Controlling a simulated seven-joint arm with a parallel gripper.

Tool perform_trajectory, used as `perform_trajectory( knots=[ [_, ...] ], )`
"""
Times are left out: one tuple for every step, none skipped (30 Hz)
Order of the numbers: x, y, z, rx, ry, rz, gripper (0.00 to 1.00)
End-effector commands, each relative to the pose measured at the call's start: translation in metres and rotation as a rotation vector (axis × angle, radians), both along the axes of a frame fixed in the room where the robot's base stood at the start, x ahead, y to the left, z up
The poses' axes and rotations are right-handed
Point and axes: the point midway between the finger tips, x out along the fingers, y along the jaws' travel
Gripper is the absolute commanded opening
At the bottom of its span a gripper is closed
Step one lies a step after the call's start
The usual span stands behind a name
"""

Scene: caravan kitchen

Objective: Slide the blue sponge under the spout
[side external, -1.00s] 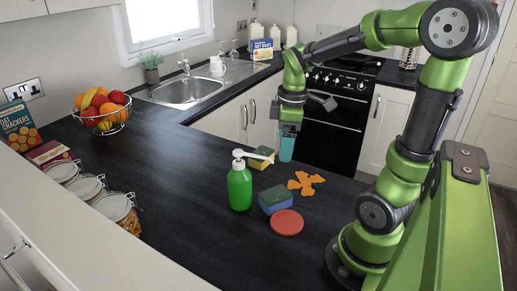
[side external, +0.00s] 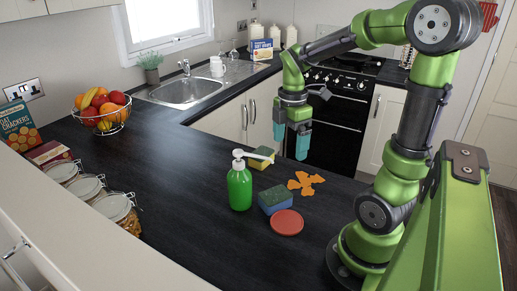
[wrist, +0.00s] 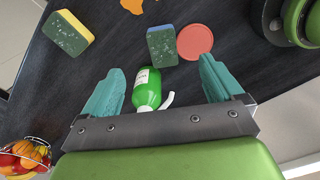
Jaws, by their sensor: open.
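The blue sponge (side external: 275,200), with a dark green scouring side, lies on the dark worktop just right of the green pump bottle (side external: 240,188). In the wrist view the blue sponge (wrist: 162,47) lies beyond the green bottle (wrist: 147,88), and the spout (wrist: 168,99) shows beside the bottle. My gripper (side external: 292,142) is open and empty, raised above the worktop's far edge, apart from the sponge. Its teal fingers (wrist: 160,72) are spread wide in the wrist view.
A yellow sponge (side external: 262,158) with a green side lies behind the bottle, close to the spout's end. A red disc (side external: 287,222) lies right beside the blue sponge, and an orange splat-shaped piece (side external: 306,183) lies behind it. Left of the bottle the worktop (side external: 170,160) is clear.

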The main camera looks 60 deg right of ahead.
Motion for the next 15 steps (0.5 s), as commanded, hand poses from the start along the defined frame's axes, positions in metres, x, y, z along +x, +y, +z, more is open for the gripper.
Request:
perform_trajectory(
  knots=[
    [-0.001,0.000,-0.008,0.003,0.005,-0.001,0.94],
    [-0.001,0.000,-0.013,0.003,0.005,0.000,0.94],
    [-0.001,0.001,-0.020,0.002,0.006,-0.001,0.94],
    [-0.001,0.001,-0.025,0.004,0.006,-0.001,0.94],
    [-0.001,0.001,-0.032,0.004,0.007,-0.001,0.94],
    [-0.001,0.001,-0.040,0.003,0.007,0.000,0.94],
    [-0.001,0.001,-0.046,0.004,0.007,-0.002,0.94],
    [-0.002,0.001,-0.052,0.004,0.007,-0.002,0.94],
    [-0.001,0.001,-0.060,0.003,0.007,0.000,0.94],
    [-0.001,0.001,-0.066,0.004,0.007,-0.001,0.94],
    [-0.001,0.001,-0.072,0.004,0.007,-0.002,0.94],
    [-0.002,0.001,-0.080,0.005,0.008,-0.002,0.94],
    [-0.001,0.001,-0.086,0.004,0.007,-0.001,0.94],
    [-0.001,0.001,-0.092,0.004,0.007,-0.001,0.94],
    [-0.002,0.001,-0.100,0.004,0.007,-0.002,0.94]
  ],
)
